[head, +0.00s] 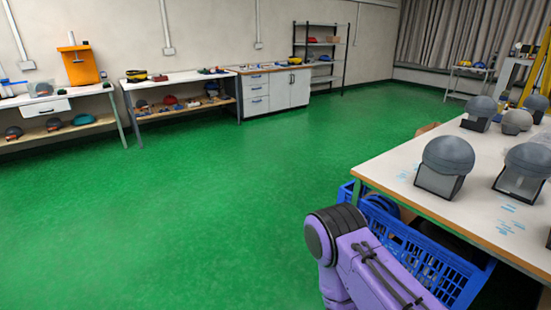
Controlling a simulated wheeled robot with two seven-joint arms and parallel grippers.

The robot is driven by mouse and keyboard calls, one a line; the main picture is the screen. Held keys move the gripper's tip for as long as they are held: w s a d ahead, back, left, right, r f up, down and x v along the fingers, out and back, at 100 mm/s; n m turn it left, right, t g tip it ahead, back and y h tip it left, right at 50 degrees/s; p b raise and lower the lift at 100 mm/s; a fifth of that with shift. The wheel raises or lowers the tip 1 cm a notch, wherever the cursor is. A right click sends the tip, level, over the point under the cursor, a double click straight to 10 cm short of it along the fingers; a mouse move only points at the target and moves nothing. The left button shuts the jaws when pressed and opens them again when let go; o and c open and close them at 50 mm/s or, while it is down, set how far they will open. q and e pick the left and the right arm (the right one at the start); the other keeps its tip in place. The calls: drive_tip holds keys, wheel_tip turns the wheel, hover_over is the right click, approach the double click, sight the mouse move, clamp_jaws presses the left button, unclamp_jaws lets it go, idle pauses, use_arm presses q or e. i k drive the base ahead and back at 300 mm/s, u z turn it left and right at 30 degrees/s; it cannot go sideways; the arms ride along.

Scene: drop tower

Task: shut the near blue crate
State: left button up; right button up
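A blue perforated crate (438,268) stands on the floor at the lower right, beside and partly under the white table. Its open lattice side shows. More blue plastic (347,194) shows farther back by the table leg; I cannot tell whether it is the same crate or another. My purple arm and the table hide much of the crate, so I cannot tell how its lid stands. The arm crosses in front of the crate. Neither of my grippers is in view.
The white table (400,172) at the right carries several grey domes on stands (446,160). The green floor (200,215) is clear across the middle and left. Benches (178,85), a cabinet (275,90) and a shelf rack (322,58) line the far wall.

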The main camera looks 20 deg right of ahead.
sight(453, 270)
drive_tip(key=i, duration=4)
drive_tip(key=z, duration=3.3)
drive_tip(key=i, duration=1.15)
drive_tip(key=z, duration=0.45)
